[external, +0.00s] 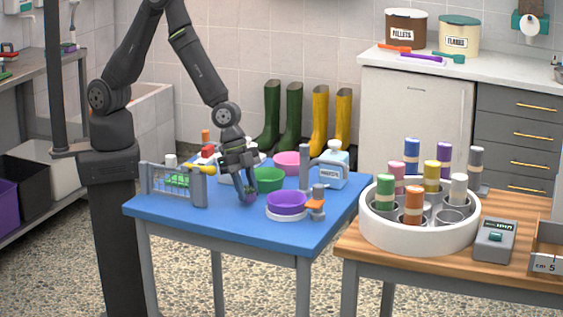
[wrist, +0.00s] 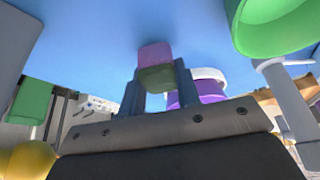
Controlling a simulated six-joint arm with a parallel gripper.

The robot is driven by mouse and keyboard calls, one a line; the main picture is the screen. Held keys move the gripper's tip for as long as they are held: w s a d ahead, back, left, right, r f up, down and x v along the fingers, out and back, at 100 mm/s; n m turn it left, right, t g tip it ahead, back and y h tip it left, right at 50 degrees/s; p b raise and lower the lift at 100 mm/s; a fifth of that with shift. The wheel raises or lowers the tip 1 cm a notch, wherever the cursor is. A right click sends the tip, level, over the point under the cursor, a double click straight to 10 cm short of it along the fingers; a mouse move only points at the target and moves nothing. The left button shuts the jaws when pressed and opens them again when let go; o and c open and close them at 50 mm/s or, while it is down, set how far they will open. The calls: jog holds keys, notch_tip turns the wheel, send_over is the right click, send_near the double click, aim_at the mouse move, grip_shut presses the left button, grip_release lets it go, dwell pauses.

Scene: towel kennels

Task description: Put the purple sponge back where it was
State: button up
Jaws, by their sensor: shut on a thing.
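The purple sponge (wrist: 154,55) has a purple-pink part and an olive-green part. My gripper (wrist: 158,85) is shut on it, with one dark finger on each side. In the external view my gripper (external: 246,184) points down over the blue table, and the sponge (external: 249,197) shows as a small purple patch at the fingertips. It is near the tabletop; I cannot tell whether it touches. A wire rack (external: 178,190) with a green item (external: 177,180) stands left of my gripper. A green block (wrist: 30,102) shows at the left of the wrist view.
A green bowl (external: 268,180) and a purple bowl (external: 287,202) with a white base are close on the right. A pink bowl (external: 287,161), grey post (external: 304,168) and bottle (external: 333,168) stand behind. A yellow item (external: 208,169) is near the rack. The table's front strip is clear.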

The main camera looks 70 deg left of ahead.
jog(key=shift+f, duration=0.5)
jog(key=o, duration=0.9)
jog(key=shift+f, duration=0.15)
jog(key=shift+a+r, duration=0.15)
jog(key=shift+r, duration=0.5)
jog(key=v, duration=1.1)
jog(key=x, duration=1.2)
jog(key=shift+s+f, duration=0.1)
jog(key=shift+f, duration=0.1)
jog(key=shift+r, duration=0.15)
